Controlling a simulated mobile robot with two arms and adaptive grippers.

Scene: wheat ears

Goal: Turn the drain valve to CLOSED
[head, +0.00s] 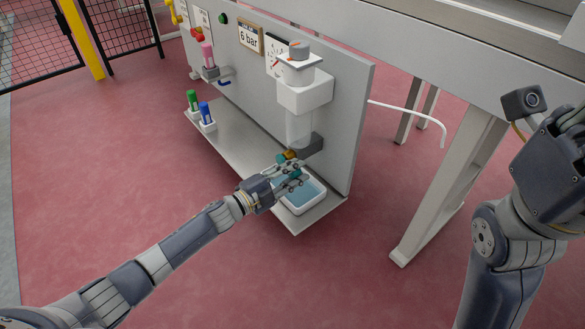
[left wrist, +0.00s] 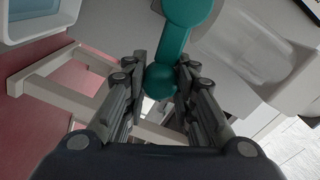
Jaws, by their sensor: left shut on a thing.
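The drain valve has a teal lever handle with a rounded end, seen large in the left wrist view (left wrist: 185,38). No OPEN or CLOSED mark is readable. My right gripper (head: 562,160) is raised at the right, its fingers partly cut off.
A white tray (head: 322,190) with bluish liquid stands on the shelf below the valve. Green (head: 192,101) and blue (head: 206,113) capped bottles stand further left. A "6 bar" sign (head: 250,38) is on the grey panel (head: 350,125). A table leg (head: 450,190) stands right.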

